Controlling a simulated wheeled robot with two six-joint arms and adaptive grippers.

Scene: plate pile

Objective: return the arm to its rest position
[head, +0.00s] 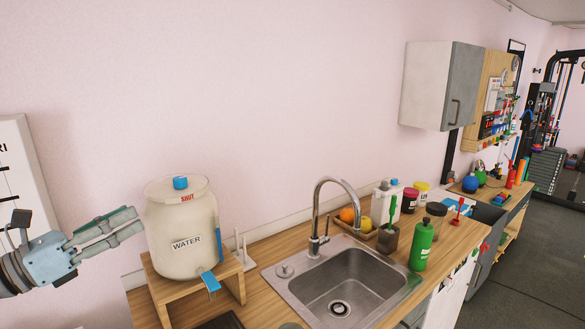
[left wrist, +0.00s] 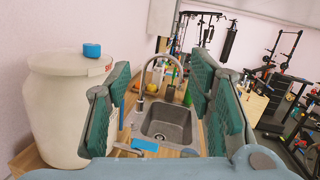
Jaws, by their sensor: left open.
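My left gripper (head: 138,221) reaches in from the left in the head view. It is open, with nothing between its fingers, and its tips are just left of the cream water jar. In the left wrist view its two green-padded fingers (left wrist: 160,110) stand wide apart, with the sink showing between them. The water jar (head: 170,222) has a blue lid knob and a blue tap, and stands upright on a wooden stand (head: 165,291). It also shows at the left of the left wrist view (left wrist: 68,115). My right gripper is in neither view.
A steel sink (head: 342,290) with a curved faucet (head: 316,215) is set in the wooden counter. A green bottle (head: 422,245), a fruit tray and jars stand behind and right of it. A grey wall cabinet (head: 440,85) hangs at the right. The wall area above the jar is clear.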

